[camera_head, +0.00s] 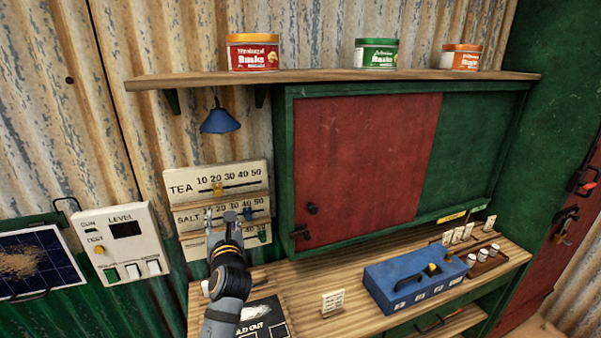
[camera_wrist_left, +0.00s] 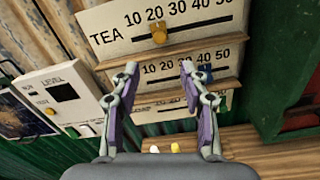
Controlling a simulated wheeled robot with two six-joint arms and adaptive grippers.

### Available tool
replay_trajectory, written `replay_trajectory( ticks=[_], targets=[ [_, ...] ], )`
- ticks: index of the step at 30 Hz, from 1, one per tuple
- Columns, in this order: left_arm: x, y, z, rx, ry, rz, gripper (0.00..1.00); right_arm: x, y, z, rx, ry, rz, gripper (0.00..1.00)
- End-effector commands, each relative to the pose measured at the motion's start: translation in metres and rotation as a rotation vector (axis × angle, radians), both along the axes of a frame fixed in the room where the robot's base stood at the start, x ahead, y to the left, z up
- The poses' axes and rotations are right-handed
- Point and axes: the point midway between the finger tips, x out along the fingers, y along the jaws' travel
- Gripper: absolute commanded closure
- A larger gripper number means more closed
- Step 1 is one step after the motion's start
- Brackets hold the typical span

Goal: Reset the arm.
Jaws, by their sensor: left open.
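My left gripper (camera_head: 228,215) is raised over the left end of the wooden counter, in front of the slider boards on the wall. In the left wrist view its two fingers (camera_wrist_left: 158,67) stand apart with nothing between them. The TEA board (camera_head: 217,180) has an orange slider near 20, clear of the fingers; it also shows in the left wrist view (camera_wrist_left: 160,33). The SALT board (camera_head: 190,216) below has a blue slider and is partly hidden by my gripper. A third board with a green slider (camera_head: 262,237) is mostly hidden. My right gripper is out of view.
A blue box (camera_head: 400,285) with a black-and-yellow handle stands on the counter (camera_head: 310,275). A small card (camera_head: 333,302) and a tray of white pieces (camera_head: 485,262) are nearby. A LEVEL panel (camera_head: 125,243) hangs left. A red sliding door (camera_head: 365,165) is behind.

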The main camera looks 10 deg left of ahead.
Motion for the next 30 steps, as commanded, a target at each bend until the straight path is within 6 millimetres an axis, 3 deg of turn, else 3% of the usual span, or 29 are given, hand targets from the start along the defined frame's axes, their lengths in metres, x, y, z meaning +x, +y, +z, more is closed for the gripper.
replay_trajectory(
  ticks=[2,5,8,12,15,21,30],
  targets=[
    [-0.006,0.002,-0.013,-0.092,-0.014,0.004,0.55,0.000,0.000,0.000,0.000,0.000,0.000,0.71],
    [-0.027,0.004,-0.049,-0.394,-0.067,0.035,0.55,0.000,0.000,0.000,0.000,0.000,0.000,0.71],
    [-0.060,0.002,-0.098,-0.829,-0.148,0.131,0.55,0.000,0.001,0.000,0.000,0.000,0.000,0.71],
    [-0.116,-0.011,-0.161,-1.413,-0.276,0.389,0.55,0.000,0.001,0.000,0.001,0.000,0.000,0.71],
    [-0.157,-0.026,-0.194,-1.730,-0.373,0.627,0.55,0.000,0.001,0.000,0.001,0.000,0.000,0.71],
    [-0.221,-0.052,-0.229,-2.068,-0.549,1.073,0.55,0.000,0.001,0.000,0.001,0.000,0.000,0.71],
    [-0.298,-0.084,-0.255,-2.201,-0.818,1.673,0.55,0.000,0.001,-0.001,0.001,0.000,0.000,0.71]
  ],
)
